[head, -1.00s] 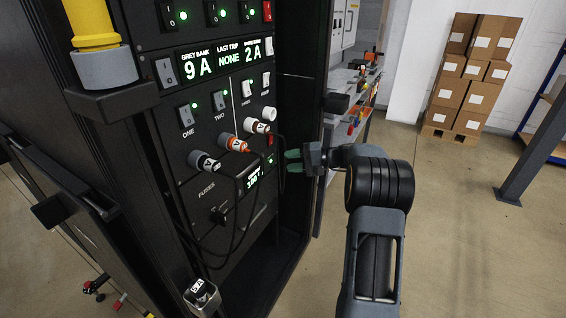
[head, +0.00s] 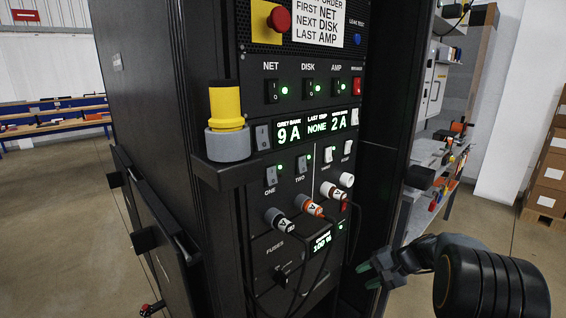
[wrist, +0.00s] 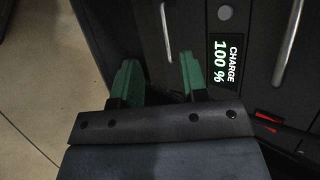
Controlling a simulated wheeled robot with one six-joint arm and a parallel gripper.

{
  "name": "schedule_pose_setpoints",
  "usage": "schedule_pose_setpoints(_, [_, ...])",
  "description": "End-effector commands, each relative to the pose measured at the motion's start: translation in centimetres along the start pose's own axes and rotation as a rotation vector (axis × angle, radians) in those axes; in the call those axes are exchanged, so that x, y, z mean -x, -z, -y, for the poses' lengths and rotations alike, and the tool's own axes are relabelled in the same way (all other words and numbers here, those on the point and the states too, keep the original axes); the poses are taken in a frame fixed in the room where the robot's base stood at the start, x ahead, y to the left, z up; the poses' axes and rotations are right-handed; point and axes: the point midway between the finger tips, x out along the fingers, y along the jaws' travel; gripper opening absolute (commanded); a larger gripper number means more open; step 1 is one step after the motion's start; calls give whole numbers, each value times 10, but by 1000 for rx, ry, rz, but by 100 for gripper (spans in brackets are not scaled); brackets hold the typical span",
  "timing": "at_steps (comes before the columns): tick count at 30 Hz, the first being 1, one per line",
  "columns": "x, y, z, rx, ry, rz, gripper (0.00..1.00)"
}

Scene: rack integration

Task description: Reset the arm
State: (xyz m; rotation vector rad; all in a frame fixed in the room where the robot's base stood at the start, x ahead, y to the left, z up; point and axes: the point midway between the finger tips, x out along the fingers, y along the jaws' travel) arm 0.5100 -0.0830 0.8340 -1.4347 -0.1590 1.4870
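My gripper (head: 368,274) has green fingertips and is at the lower right in the head view, in front of the right side of the black rack (head: 165,130). In the wrist view my gripper (wrist: 158,80) shows its two green fingers spread apart with nothing between them. Beyond them is the rack's dark lower front with a lit display reading CHARGE 100 % (wrist: 224,62). My dark arm (head: 490,285) reaches in from the lower right corner. Most of the arm is outside the head view.
A yellow and grey cylinder (head: 226,120) stands on a side bracket. Behind are a cluttered bench (head: 440,165) and boxes (head: 550,170). Floor is open at right.

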Motion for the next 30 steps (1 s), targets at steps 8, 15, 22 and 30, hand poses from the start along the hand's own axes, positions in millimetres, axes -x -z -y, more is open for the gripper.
schedule_pose_setpoints(8, [47,-136,1,253,-537,-113,40])
schedule_pose_setpoints(15, [89,-214,14,573,-755,-229,40])
schedule_pose_setpoints(22, [110,-254,41,742,-761,-290,40])
schedule_pose_setpoints(30, [115,-265,58,800,-739,-310,40])
